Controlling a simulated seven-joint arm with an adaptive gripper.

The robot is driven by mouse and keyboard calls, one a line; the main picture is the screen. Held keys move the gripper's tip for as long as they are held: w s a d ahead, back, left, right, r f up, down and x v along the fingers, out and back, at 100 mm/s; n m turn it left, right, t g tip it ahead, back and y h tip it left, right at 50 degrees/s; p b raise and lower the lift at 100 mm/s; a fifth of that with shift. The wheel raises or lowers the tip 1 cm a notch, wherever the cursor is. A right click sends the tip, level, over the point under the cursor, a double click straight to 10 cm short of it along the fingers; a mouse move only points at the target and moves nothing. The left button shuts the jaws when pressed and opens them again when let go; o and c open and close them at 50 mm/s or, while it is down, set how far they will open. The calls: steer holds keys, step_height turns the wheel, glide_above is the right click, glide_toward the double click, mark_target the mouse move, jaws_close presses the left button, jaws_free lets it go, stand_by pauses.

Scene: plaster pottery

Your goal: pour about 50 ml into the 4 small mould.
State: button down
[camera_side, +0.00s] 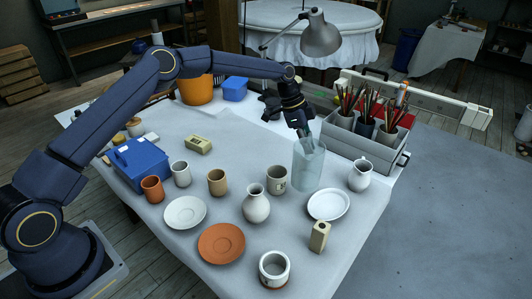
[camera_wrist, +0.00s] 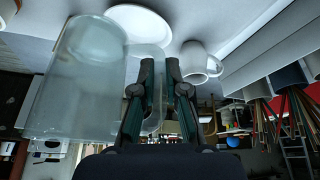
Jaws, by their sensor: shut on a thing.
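My gripper (camera_side: 303,130) is at the mouth of a tall translucent vessel (camera_side: 308,168), right of the table's middle. Another cream block (camera_side: 198,145) lies at the back left. Either may be a mould; I cannot read a 4 on them.
A white pitcher (camera_side: 360,174), white plate (camera_side: 329,204) and marked grey cup (camera_side: 277,179) stand close around the tall vessel. A grey crate of brushes (camera_side: 372,151) is behind right. A vase (camera_side: 256,204), terracotta saucer (camera_side: 221,243) and mug (camera_side: 274,269) are in front.

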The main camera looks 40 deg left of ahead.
steer(key=s+d+m+g, duration=0.2)
steer(key=d+m, duration=0.3)
steer(key=d, duration=0.4)
steer(key=s+d+m+g, duration=0.2)
steer(key=s+d+m, duration=0.3)
steer(key=d, duration=0.5)
steer(key=shift+s+y, duration=0.25)
steer(key=shift+y, duration=0.05)
steer(key=shift+w+a, duration=0.1)
steer(key=s+a+r+m+t+h, duration=0.3)
steer(key=s+r+t+h, duration=0.2)
steer(key=s+t, duration=0.4)
steer(key=shift+s+a+r+t, duration=0.2)
steer(key=shift+r+t, duration=0.2)
steer(key=shift+t, duration=0.6)
steer(key=shift+s+a, duration=0.15)
steer(key=shift+s, duration=0.05)
